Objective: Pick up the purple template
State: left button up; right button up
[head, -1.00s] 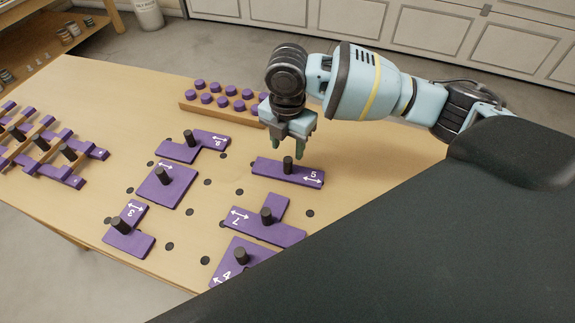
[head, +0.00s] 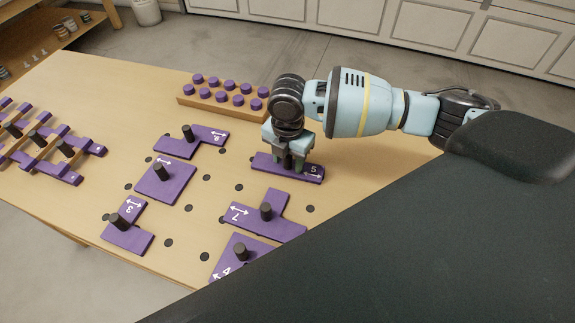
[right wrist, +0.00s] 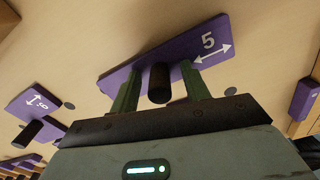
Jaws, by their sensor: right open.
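The purple template marked 5 (head: 305,173) lies flat on the wooden table, a long bar with a dark upright knob. My right gripper (head: 290,160) is over it with its fingers down around the knob. In the right wrist view the template (right wrist: 180,50) shows with its black knob (right wrist: 160,82) between the two green fingers of the gripper (right wrist: 158,92). The fingers stand apart on either side of the knob, with a gap at each side. In the head view the fingers largely hide the knob. My left gripper is not in view.
Other purple templates lie nearby: one marked 7 (head: 270,228), one marked 4 (head: 228,262), one marked 3 (head: 122,238), one marked 6 (head: 178,148), and a square one (head: 165,188). A wooden block with purple pegs (head: 190,100) stands behind.

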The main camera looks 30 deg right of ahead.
jog(key=shift+c, duration=0.5)
grip_shut()
jog(key=shift+r, duration=0.15)
